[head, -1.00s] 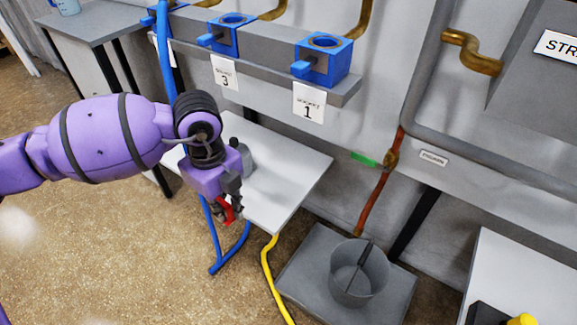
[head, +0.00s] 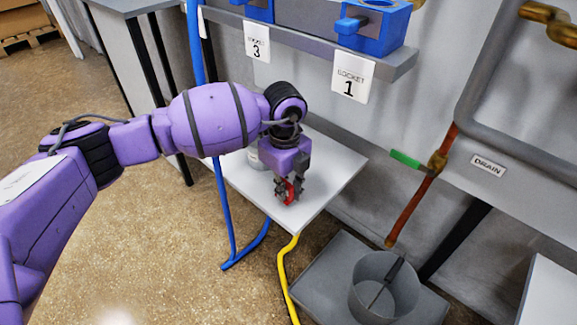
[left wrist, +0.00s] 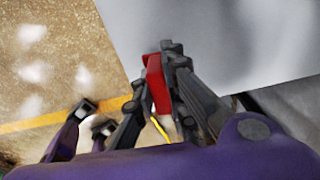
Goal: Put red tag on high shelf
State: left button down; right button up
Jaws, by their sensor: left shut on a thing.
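My left gripper (head: 289,190) is shut on the red tag (head: 293,189), above the low white table (head: 325,190) in the head view. In the left wrist view the red tag (left wrist: 157,84) sits between the fingertips (left wrist: 162,78), with the white table top (left wrist: 225,40) beyond it. I cannot tell whether the tag touches the table. A grey shelf (head: 400,68) with blue sockets (head: 375,25) runs along the wall above, with labels for socket 3 and socket 1. My right gripper is not in the head view.
A grey bucket (head: 383,290) stands on a grey platform (head: 325,272) below the drain pipe. Blue (head: 226,215) and yellow (head: 284,275) hoses run by the table. A green-handled valve (head: 407,159) sticks out at right.

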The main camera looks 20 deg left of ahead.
pick_arm(q)
jog(key=shift+w+f, duration=0.15)
jog(key=shift+f, duration=0.65)
jog(key=c, duration=1.8)
grip_release()
jog(key=shift+f, duration=0.15)
jog(key=shift+o, duration=0.2)
